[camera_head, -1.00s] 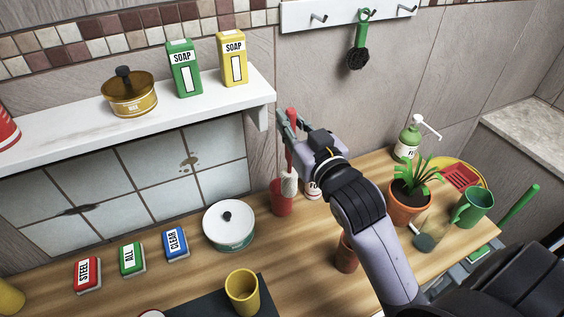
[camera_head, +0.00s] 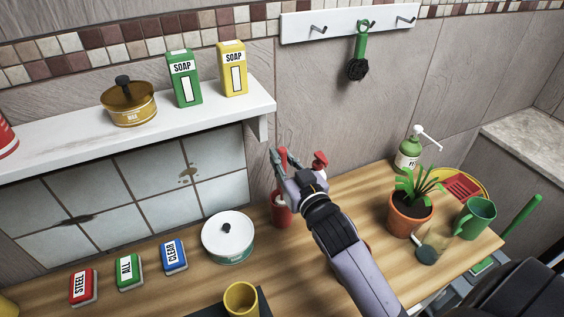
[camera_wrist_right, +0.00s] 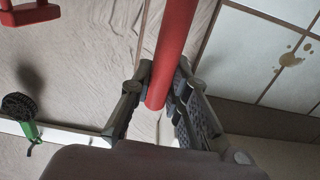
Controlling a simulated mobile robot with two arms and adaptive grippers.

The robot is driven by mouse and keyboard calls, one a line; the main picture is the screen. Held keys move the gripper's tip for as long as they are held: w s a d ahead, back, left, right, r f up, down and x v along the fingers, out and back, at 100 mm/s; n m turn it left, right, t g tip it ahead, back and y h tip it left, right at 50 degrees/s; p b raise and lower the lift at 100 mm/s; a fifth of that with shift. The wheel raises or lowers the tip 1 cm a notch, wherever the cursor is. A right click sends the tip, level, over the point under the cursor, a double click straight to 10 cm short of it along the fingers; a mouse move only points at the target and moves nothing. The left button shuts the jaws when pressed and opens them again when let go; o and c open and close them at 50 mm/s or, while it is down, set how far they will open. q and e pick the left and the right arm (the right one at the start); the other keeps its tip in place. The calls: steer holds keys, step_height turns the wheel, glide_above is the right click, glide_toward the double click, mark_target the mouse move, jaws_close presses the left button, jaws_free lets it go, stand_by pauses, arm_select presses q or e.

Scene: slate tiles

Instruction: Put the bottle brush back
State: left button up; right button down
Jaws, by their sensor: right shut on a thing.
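The bottle brush has a red handle (camera_head: 283,156). My right gripper (camera_head: 283,161) is shut on this handle; in the right wrist view the red handle (camera_wrist_right: 175,45) runs between the two fingers. A red cup (camera_head: 280,210) stands on the wooden counter directly below the gripper. The white bristles are not visible now; whether they are fully inside the cup is hidden by the gripper and the cup wall. My left gripper is not in view.
A red-topped dispenser (camera_head: 319,160) stands close to the right of the gripper. A white lidded pot (camera_head: 228,240) is left of the cup. The shelf (camera_head: 225,108) ends above left. A potted plant (camera_head: 410,212) and green mug (camera_head: 475,217) stand to the right.

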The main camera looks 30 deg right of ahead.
steer(key=shift+w+f, duration=0.1)
steer(key=shift+f, duration=0.3)
steer(key=shift+w+f, duration=0.1)
steer(key=shift+f, duration=0.1)
steer(key=c, duration=1.5)
jaws_free()
steer(key=shift+f, duration=0.15)
steer(key=shift+c, duration=0.2)
steer(key=s+b, duration=0.2)
steer(key=s, duration=1)
steer(key=shift+a+r, duration=0.2)
steer(key=shift+a, duration=0.15)
steer(key=shift+s+f, duration=0.1)
